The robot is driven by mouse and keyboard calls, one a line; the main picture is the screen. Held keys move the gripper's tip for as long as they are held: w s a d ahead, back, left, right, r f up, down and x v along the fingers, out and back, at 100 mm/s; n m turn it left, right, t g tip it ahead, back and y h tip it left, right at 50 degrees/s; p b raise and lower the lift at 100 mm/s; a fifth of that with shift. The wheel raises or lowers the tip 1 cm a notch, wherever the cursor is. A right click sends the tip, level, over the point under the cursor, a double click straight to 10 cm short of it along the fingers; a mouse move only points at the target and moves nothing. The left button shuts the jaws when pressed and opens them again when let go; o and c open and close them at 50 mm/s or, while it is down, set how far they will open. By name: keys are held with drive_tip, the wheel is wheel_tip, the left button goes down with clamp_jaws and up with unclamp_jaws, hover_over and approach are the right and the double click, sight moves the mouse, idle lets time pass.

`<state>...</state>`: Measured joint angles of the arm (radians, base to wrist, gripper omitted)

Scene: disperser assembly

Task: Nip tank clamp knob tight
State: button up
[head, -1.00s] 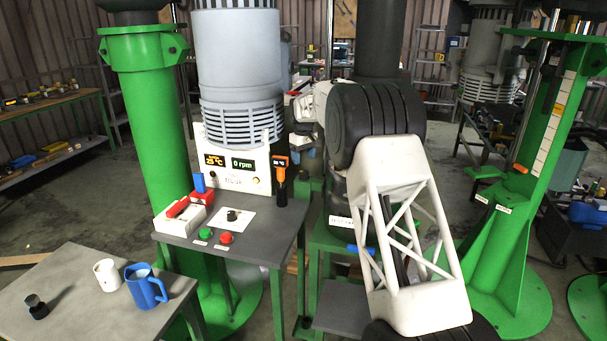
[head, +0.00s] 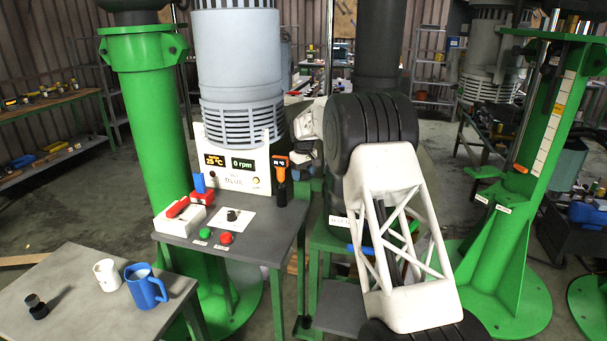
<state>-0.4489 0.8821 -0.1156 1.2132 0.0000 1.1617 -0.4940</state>
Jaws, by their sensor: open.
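My gripper (head: 304,160) shows small at the left of my black and white wrist, to the right of the console and its orange thermometer. It is open, and I see nothing held in it. Its fingertips are hard to make out against the background. I cannot pick out the tank clamp knob with certainty. A blue handle-like part (head: 361,249) shows beside my white lattice link, low on the green stand (head: 325,238). My arm hides much of the stand and the dark tank behind it.
The console (head: 237,172) stands on a grey table (head: 264,244) with a green button (head: 205,233), a red button (head: 226,238) and a black dial (head: 232,215). A blue mug (head: 143,287), a white mug (head: 106,274) and a black knob-like piece (head: 37,307) stand on the front-left table (head: 75,262).

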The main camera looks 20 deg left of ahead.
drive_tip(key=shift+c, duration=0.2)
drive_tip(key=c, duration=0.9)
drive_tip(key=shift+m, duration=0.4)
drive_tip(key=m, duration=0.9)
drive_tip(key=shift+d+m, duration=0.1)
drive_tip(key=shift+m, duration=0.2)
drive_tip(key=shift+r, duration=0.1)
drive_tip(key=o, duration=0.9)
